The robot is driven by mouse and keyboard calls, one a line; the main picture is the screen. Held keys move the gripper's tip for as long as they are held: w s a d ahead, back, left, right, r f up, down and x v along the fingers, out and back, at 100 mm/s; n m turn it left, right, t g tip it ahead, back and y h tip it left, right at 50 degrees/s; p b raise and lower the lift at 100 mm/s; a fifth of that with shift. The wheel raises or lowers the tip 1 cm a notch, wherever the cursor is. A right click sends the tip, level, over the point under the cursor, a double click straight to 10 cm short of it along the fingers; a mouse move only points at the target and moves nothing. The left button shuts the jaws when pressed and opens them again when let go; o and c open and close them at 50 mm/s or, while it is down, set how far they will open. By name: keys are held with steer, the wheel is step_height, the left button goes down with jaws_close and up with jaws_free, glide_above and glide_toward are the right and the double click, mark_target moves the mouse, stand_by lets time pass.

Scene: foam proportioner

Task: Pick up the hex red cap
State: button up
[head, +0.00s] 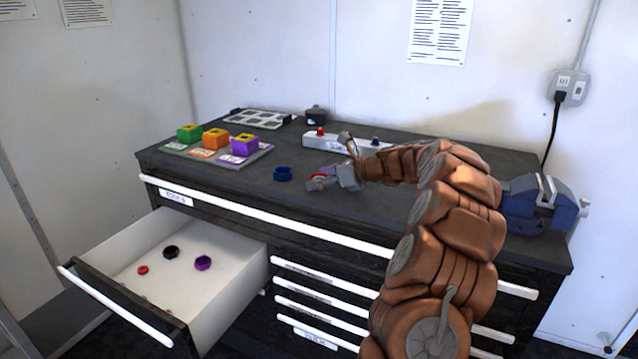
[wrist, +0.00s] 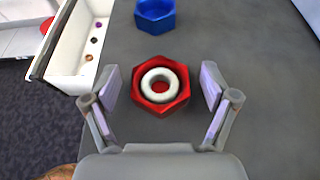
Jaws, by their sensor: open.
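The hex red cap (wrist: 160,109) lies on the dark bench top with a white ring (wrist: 159,85) inside it. In the wrist view my gripper (wrist: 160,88) is open, with one finger on each side of the cap and a visible gap at both sides. In the head view the cap (head: 318,177) shows only in part, because my gripper (head: 322,184) covers much of it. A blue hex cap (wrist: 155,15) stands just beyond the red one; in the head view this blue cap (head: 282,174) is left of my gripper.
Green, orange and purple blocks (head: 216,139) stand on a tray at the back left. A white bar with knobs (head: 345,142) lies behind my gripper. A blue vise (head: 540,203) is at the right edge. An open drawer (head: 205,302) holds small caps at the front left.

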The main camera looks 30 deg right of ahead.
steer(key=shift+c, duration=0.4)
steer(key=c, duration=1.2)
steer(key=shift+r, duration=0.1)
